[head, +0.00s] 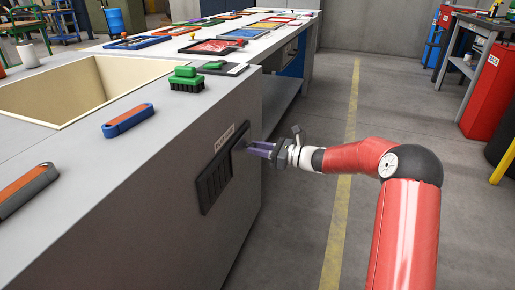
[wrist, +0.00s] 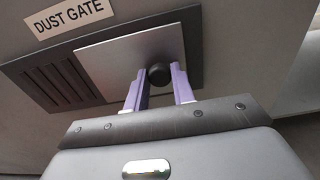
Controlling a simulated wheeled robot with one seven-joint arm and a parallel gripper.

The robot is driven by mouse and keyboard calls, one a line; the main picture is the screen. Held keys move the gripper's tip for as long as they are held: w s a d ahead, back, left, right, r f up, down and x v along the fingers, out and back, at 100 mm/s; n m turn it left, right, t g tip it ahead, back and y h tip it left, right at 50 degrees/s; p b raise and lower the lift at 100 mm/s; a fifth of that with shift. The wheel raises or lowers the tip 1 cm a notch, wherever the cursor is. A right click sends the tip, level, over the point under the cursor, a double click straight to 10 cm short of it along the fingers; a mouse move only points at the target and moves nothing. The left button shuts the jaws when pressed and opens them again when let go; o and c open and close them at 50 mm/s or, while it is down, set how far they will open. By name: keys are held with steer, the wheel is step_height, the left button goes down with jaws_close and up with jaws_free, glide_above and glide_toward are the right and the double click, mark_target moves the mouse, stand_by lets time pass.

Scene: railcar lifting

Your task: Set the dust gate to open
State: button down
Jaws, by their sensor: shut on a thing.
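The dust gate (head: 213,183) is a dark slotted panel on the grey side of the bench. In the wrist view its label (wrist: 68,17) reads "DUST GATE". A silver plate (wrist: 112,60) covers the right part of the dark frame, and slots (wrist: 50,84) show to its left. A round black knob (wrist: 159,75) stands on the plate. My gripper (wrist: 160,88) has its two purple fingers on either side of the knob, shut on it. In the head view my gripper (head: 246,150) reaches the gate's right end from the right, and the knob is hidden there.
On the bench top lie a blue and orange brush (head: 127,120), a grey and orange brush (head: 26,188) and a green brush (head: 187,79), beside a recessed bin (head: 60,92). The floor to the right is clear around a yellow line (head: 343,200). A red cabinet (head: 492,92) stands far right.

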steer(key=shift+w+d+r, duration=0.1)
steer(key=shift+w, duration=0.1)
steer(key=c, duration=1.2)
jaws_free()
steer(key=shift+o, duration=0.2)
steer(key=v, duration=0.7)
steer(key=shift+d, duration=0.35)
steer(key=shift+s, duration=0.2)
